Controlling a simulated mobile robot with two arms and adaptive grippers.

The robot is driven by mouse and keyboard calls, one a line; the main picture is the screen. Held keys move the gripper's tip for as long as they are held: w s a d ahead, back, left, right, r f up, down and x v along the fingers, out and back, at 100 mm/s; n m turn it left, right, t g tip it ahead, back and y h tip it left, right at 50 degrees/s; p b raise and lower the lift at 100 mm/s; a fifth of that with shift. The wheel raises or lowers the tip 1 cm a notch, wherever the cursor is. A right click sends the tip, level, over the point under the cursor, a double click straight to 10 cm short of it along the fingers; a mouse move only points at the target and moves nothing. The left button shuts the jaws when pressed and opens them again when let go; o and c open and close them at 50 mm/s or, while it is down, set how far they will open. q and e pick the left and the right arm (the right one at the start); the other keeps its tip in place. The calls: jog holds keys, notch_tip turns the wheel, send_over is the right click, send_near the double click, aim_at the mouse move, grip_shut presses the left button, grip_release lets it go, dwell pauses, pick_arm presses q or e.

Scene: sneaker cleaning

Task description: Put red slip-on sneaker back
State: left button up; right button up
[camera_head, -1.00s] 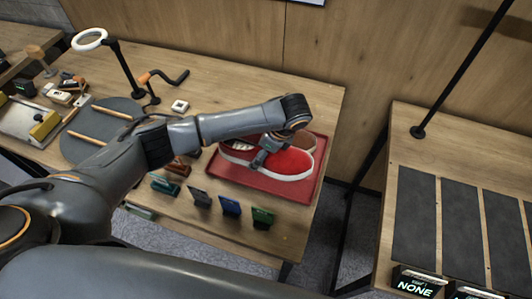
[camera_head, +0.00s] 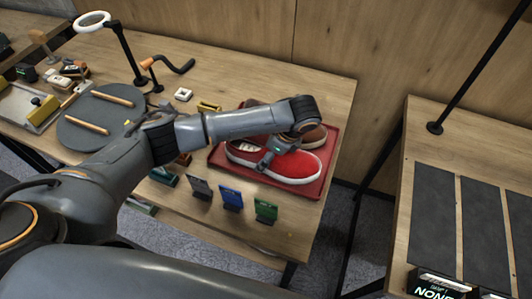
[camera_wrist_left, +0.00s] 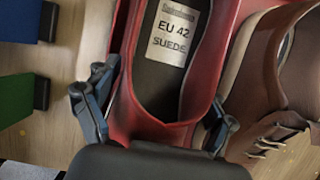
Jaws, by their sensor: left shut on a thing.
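The red slip-on sneaker (camera_head: 296,166) has a white sole and is over the red tray (camera_head: 327,179) on the wooden table. Whether its sole touches the tray is hard to tell. My right gripper is out of view.
A round grey mat (camera_head: 100,118) and a ring lamp (camera_head: 91,21) are at left. A second table with dark mats (camera_head: 435,215) is across a gap at right.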

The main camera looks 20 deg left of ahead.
pick_arm(q)
jog(key=shift+f, duration=0.15)
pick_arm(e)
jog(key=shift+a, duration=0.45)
pick_arm(q)
jog(key=shift+f, duration=0.5)
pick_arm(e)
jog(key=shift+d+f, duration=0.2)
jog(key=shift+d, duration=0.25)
pick_arm(q)
jog(key=o, duration=1.4)
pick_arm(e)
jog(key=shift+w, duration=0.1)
pick_arm(q)
jog(key=shift+r, duration=0.1)
jog(key=v, duration=1.2)
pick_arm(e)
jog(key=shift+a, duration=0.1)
